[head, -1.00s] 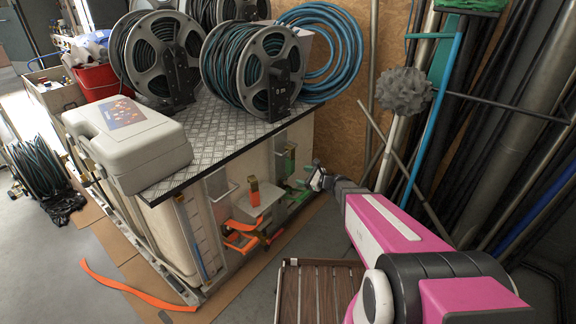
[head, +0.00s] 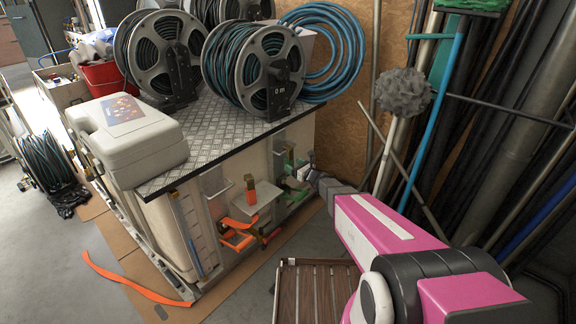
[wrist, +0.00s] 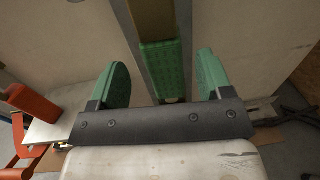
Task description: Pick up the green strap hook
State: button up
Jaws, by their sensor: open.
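The green strap hook (wrist: 161,68) hangs upright from an ochre strap in the wrist view, against the pale side of the cabinet. My gripper (wrist: 162,82) is open, with one green fingertip pad on each side of the hook. The hook's lower end is partly hidden behind my gripper's dark crossbar. In the head view, the green hook (head: 289,158) is small at the cabinet side, and my gripper (head: 301,172) is close to it, its fingers hard to make out.
An orange strap hook (head: 250,189) and orange strap hang to the left; the orange part also shows in the wrist view (wrist: 28,101). Hose reels (head: 255,75) and a grey case (head: 128,140) stand on the cabinet top. Poles and pipes (head: 480,130) crowd the right. A slatted wooden piece (head: 318,290) lies below.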

aim_at(291, 163)
jog(key=x, duration=0.4)
jog(key=shift+w+a, duration=0.15)
jog(key=shift+w, duration=0.25)
jog(key=c, duration=1.2)
jog(key=shift+o, duration=0.2)
jog(key=shift+r, duration=0.1)
jog(key=shift+s, duration=0.1)
